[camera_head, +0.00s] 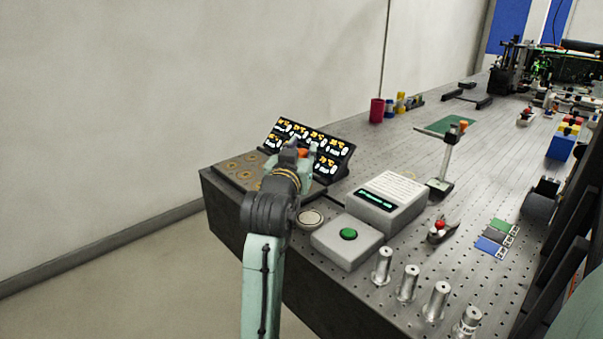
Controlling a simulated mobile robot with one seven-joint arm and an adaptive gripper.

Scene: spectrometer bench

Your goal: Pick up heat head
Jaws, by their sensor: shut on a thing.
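My gripper (301,153) is at the end of my arm, over the bench's near left corner, in front of the black display panel. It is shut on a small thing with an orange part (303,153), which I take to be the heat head. The fingers and wrist hide most of it, so its full shape and any contact below cannot be told.
A plate with round brass-coloured spots (232,167) lies left of my gripper. The black panel (336,156) stands close behind. A grey box with a green button (347,241), a lit display box (386,203) and several metal posts (407,283) stand to the right.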

